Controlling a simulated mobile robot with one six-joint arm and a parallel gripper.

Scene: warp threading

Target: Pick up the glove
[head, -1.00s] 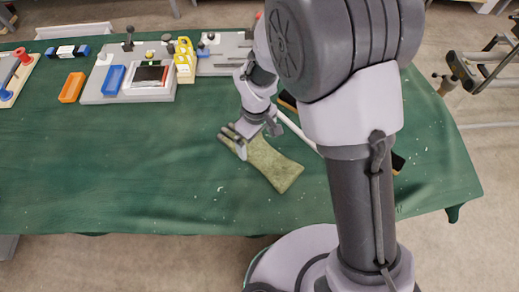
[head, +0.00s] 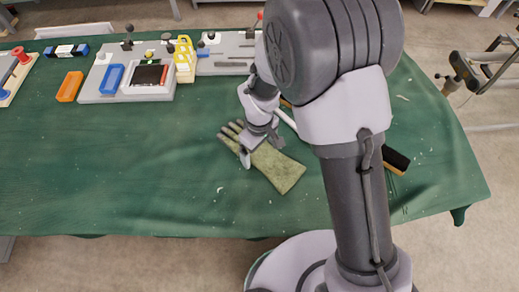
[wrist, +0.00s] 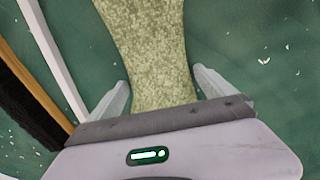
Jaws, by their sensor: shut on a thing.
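The olive-green glove (head: 275,169) lies on the green-covered table, its fingers toward the upper left and its cuff toward the lower right. My gripper (head: 258,150) is down at the glove, near the finger end. In the wrist view the speckled glove (wrist: 150,50) runs between the two pale fingers of my gripper (wrist: 160,92), which are shut on it. The glove's cuff looks to be still on or close to the table. My gripper hides part of the glove in the head view.
A black-bristled brush (head: 396,161) with a wooden back lies right of the glove; it also shows in the wrist view (wrist: 28,105), beside a white bar (wrist: 50,55). The table's left front is clear.

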